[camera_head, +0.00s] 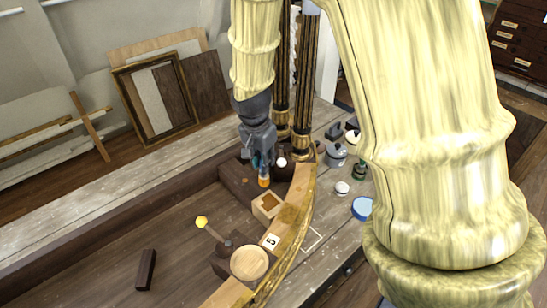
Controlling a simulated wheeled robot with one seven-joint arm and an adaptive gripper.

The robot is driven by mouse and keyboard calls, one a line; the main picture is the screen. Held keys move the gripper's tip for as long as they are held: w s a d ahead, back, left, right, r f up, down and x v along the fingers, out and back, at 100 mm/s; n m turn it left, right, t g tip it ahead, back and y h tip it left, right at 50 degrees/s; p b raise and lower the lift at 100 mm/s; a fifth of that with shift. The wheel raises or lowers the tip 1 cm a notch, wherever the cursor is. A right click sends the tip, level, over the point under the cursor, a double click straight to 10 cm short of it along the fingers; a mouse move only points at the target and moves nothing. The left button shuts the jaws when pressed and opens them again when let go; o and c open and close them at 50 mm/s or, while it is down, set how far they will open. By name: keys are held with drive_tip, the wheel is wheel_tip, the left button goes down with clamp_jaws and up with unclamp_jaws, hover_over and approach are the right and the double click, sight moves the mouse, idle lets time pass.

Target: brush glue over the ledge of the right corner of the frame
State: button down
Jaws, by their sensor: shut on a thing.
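My gripper (260,158) is dark grey and points down near the upper middle of the head view. It is shut on a small brush-like tool, whose orange lower part (264,182) shows below the fingers. The gilt-edged frame piece (292,210) curves down the middle of the view, with a pale wood top. Dark wood (232,176) forms a corner at its upper end, and the tool is over or beside this corner. I cannot tell whether the tool's tip touches the ledge. No glue is clearly visible.
A small open wooden box (258,212), a round wooden lid or dish (250,263) and a yellow-tipped stick (202,222) are nearby. A dark block (146,270) lies left. Jars (337,155) and a blue lid (362,207) stand right. Gilt columns (304,90) rise behind my gripper.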

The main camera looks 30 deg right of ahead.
sight(264, 178)
drive_tip(key=shift+f+b, duration=2.65)
drive_tip(key=shift+f, duration=1.15)
drive_tip(key=shift+r+p, duration=2.75)
drive_tip(key=shift+r, duration=1.1)
drive_tip(key=shift+s, duration=0.1)
